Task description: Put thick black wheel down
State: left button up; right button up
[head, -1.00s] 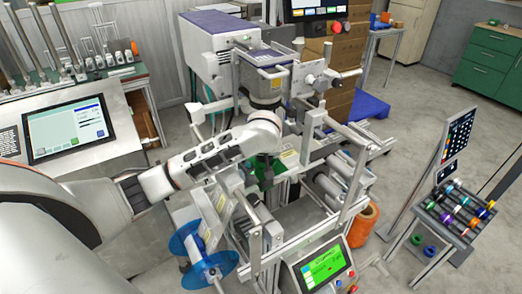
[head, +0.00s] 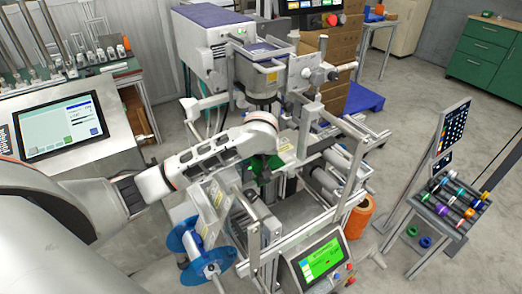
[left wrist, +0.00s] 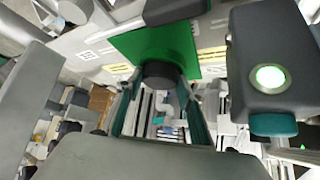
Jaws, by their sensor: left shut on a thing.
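The thick black wheel (left wrist: 160,75) shows in the left wrist view as a short dark cylinder in front of a green plate (left wrist: 165,45). My left gripper (left wrist: 160,95) is shut on it, with teal-edged fingers on both sides. I cannot tell whether the wheel touches the plate. In the head view my left gripper (head: 266,160) is over the middle of the labelling machine (head: 310,180), beside the green plate (head: 255,180), and the wheel cannot be made out there. My right gripper is not in view.
A blue reel (head: 190,240) sticks out at the machine's front left, near my arm. A lit touch panel (head: 322,260) stands in front.

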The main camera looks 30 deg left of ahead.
pick_arm(q)
jog(key=o, duration=1.2)
jog(key=shift+s+d+f, duration=0.1)
jog(key=shift+s+f, duration=0.2)
jog(key=shift+f, duration=0.45)
jog(key=shift+w+f, duration=0.15)
jog(key=shift+f, duration=0.05)
jog(key=shift+r, duration=0.45)
jog(key=shift+w+r+v, duration=0.1)
jog(key=shift+v, duration=2)
jog(key=shift+w+r+v, duration=0.1)
jog(key=shift+w+v, duration=0.05)
jog(key=shift+v, duration=1.95)
jog(key=shift+w+r+v, duration=0.1)
jog(key=shift+r+v, duration=0.05)
jog(key=shift+v, duration=1.95)
